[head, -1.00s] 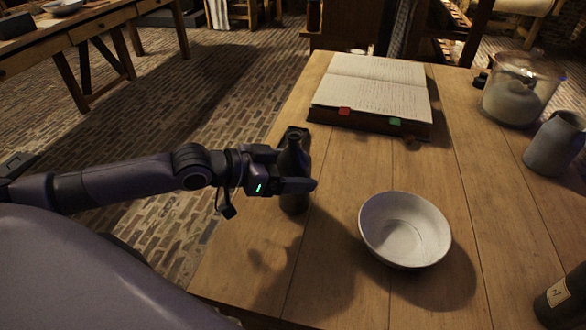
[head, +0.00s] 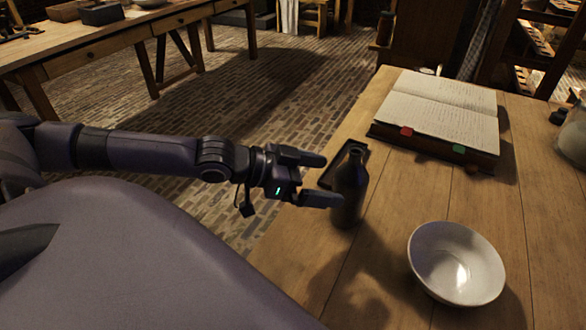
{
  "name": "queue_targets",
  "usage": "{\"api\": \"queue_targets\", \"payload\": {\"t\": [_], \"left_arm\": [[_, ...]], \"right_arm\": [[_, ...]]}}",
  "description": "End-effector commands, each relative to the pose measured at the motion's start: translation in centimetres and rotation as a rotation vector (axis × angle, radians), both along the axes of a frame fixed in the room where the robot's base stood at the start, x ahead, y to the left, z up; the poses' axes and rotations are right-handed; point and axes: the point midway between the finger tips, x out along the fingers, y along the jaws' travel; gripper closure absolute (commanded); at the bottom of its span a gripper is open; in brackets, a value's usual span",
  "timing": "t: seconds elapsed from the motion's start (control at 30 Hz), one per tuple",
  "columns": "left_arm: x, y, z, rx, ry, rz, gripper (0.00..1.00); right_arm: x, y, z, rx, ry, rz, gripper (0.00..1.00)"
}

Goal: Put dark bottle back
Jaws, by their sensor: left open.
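The dark bottle (head: 349,190) stands upright on the wooden table (head: 385,262), near its left edge. My left gripper (head: 332,180) is open, just to the left of the bottle. Its two fingers point right toward the bottle, and the nearer fingertip reaches close to the bottle's side. I cannot tell whether that fingertip touches it. Nothing is held between the fingers. My right gripper is not in view.
A white bowl (head: 455,264) sits on the table to the right of the bottle. A small dark flat object (head: 343,155) lies behind the bottle. An open book (head: 440,110) lies farther back. A glass jar (head: 572,138) is cut off at the right edge.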

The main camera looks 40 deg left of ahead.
Motion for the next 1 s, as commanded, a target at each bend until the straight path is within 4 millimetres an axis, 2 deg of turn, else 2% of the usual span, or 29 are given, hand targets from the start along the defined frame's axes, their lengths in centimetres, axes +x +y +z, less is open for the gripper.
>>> {"api": "queue_targets", "payload": {"t": [0.1, 0.5, 0.8, 1.0], "left_arm": [[-0.4, 0.5, 0.3, 0.000, 0.002, 0.008, 0.00], [-2.0, 1.4, 1.1, 0.000, 0.005, -0.005, 0.00], [-3.0, 2.1, 2.0, -0.005, 0.004, -0.005, 0.00], [-3.7, 2.7, 2.2, -0.004, 0.003, -0.004, 0.00]], "right_arm": [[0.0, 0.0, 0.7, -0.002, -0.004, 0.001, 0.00], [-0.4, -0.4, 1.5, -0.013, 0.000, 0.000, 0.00], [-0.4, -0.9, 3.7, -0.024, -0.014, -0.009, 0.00], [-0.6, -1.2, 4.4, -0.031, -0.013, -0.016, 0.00]]}}
